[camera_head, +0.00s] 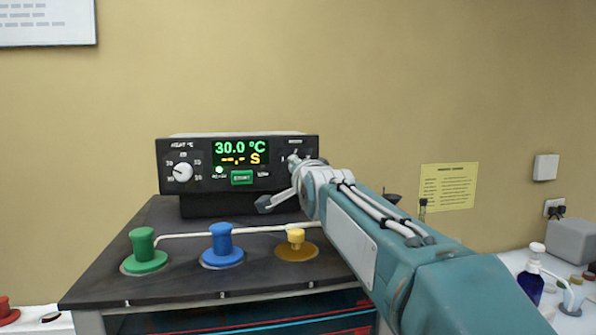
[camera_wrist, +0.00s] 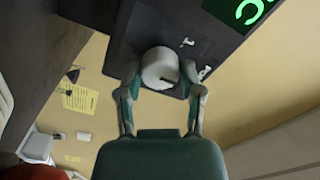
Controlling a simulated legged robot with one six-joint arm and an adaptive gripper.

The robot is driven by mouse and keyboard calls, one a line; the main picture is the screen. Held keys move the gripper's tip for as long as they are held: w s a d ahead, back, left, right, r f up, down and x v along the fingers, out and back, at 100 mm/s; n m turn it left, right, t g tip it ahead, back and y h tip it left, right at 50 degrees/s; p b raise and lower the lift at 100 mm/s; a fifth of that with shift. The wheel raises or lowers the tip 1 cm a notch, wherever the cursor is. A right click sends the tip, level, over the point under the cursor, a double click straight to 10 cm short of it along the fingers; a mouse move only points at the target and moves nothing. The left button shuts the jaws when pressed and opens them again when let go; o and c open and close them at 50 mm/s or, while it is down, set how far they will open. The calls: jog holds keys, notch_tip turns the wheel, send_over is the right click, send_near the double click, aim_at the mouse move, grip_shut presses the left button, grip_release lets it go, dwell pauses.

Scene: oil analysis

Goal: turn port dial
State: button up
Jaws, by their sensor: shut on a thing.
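In the head view my gripper (camera_head: 292,172) reaches the right end of the box front and mostly hides the dial. The display (camera_head: 241,152) shows 30.0 °C in green and dashes with an S in orange.
A second white dial (camera_head: 182,172) and a green button (camera_head: 242,178) are on the box front. Green (camera_head: 144,245), blue (camera_head: 222,243) and yellow (camera_head: 296,240) knobbed fittings stand on the dark bench top in front. A blue bottle (camera_head: 531,280) stands at the right.

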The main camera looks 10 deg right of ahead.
jog(key=o, duration=1.2)
jog(key=shift+f, duration=0.1)
jog(key=shift+c, duration=0.2)
jog(key=s, duration=1.2)
